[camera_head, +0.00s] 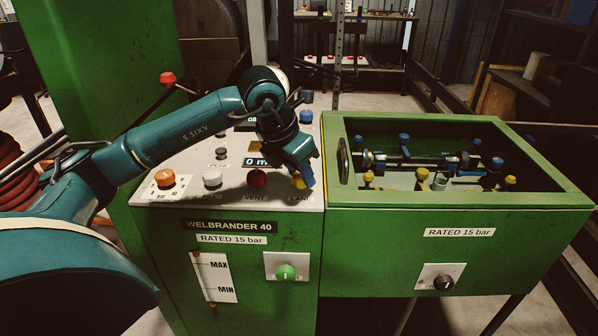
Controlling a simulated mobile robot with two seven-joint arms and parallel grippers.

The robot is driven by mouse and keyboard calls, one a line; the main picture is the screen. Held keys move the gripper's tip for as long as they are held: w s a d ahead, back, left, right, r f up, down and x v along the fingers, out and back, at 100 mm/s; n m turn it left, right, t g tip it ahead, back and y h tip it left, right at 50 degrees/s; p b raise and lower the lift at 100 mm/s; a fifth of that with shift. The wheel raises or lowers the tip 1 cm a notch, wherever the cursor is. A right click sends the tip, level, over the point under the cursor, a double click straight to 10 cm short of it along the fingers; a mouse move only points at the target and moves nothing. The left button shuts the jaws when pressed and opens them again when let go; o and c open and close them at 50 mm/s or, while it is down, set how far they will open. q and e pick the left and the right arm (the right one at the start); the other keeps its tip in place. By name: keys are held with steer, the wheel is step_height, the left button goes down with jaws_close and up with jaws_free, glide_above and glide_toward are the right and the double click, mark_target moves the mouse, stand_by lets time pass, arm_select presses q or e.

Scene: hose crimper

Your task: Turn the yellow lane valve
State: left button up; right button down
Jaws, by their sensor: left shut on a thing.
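The yellow lane valve (298,182) is a small yellow knob at the right front of the pale sloped control panel, above a partly covered label. My left gripper (305,176) reaches down over it from above and is shut on it. The fingers hide part of the knob, so its exact turn angle cannot be read. My right gripper is not in view.
A green open-topped box (400,215) with blue and yellow fittings adjoins at right. A red-tipped lever (168,79) rises behind my arm.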

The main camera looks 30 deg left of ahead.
arm_select(q)
steer(key=shift+n, duration=0.4)
steer(key=o, duration=1)
steer(key=v, duration=1.3)
steer(key=shift+d, duration=0.15)
